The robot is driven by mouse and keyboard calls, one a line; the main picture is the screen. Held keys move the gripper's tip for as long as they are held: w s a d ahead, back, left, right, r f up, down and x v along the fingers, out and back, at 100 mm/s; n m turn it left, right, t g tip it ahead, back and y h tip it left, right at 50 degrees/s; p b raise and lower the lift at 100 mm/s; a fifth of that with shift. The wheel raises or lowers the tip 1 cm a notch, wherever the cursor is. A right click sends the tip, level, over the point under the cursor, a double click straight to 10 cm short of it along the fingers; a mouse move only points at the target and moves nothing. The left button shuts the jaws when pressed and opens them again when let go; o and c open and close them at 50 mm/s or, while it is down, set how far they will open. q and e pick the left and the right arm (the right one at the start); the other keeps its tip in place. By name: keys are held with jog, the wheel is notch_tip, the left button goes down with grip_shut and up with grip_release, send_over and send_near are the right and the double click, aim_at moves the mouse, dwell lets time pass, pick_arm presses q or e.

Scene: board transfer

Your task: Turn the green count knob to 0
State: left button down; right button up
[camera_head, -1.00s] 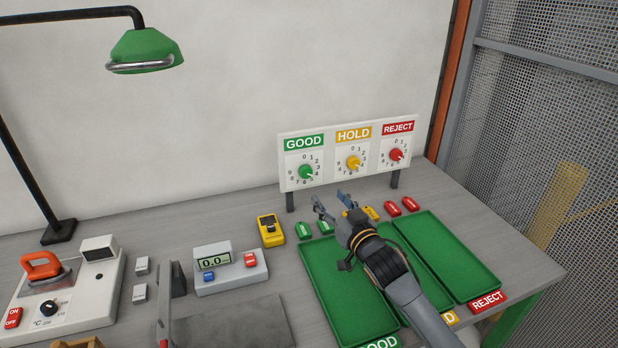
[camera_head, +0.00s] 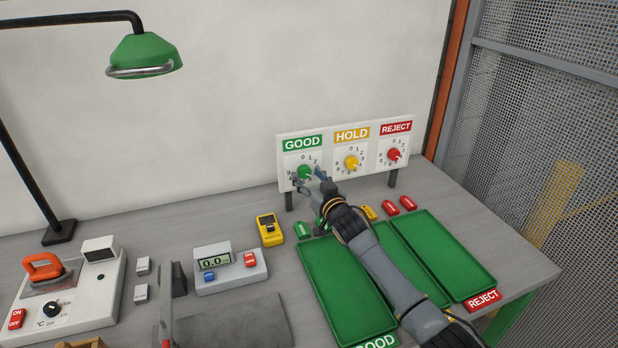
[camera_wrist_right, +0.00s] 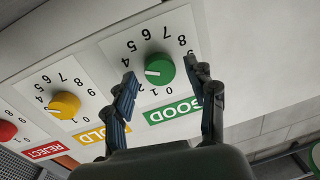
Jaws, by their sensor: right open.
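The green count knob (camera_head: 304,171) is on the white panel under the GOOD sign (camera_head: 302,142). In the right wrist view the panel appears upside down, and the green knob (camera_wrist_right: 159,69) shows its white pointer toward the left, roughly at the 3; the left finger hides part of the dial there. My right gripper (camera_head: 308,179) is open in front of the green knob. In the wrist view its fingers lie on either side of the knob, with gaps, and do not visibly touch it. My left gripper is not in view.
The yellow HOLD knob (camera_head: 351,162) and red REJECT knob (camera_head: 394,155) are beside it on the same panel. Green trays (camera_head: 345,310) and small coloured tags lie below. A yellow meter (camera_head: 269,229) stands to the left. The wall is behind the panel.

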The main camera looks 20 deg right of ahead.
jog(key=c, duration=1.1)
jog(key=shift+c, duration=0.2)
jog(key=shift+n, duration=0.3)
